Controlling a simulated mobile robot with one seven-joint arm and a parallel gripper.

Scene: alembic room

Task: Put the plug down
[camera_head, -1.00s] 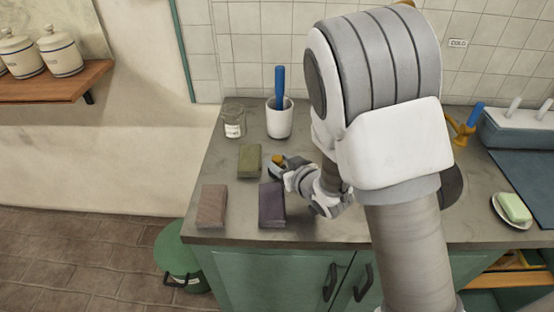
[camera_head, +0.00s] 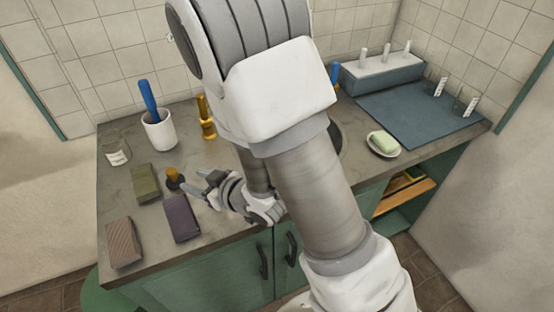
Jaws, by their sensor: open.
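The plug (camera_head: 173,178), with an orange-brown top and a dark base, stands on the grey counter (camera_head: 225,234) behind the purple block. My gripper (camera_head: 197,184) is open, low over the counter just right of the plug. Its fingers point left towards the plug. A small gap seems to show between them, but I cannot tell for sure whether a fingertip touches it.
Olive (camera_head: 145,184), purple (camera_head: 181,219) and brown (camera_head: 124,243) blocks lie around the plug. A glass jar (camera_head: 117,152), a white cup (camera_head: 159,130) with a blue-handled tool and a brass fitting (camera_head: 206,118) stand behind. A soap dish (camera_head: 383,151) is at right.

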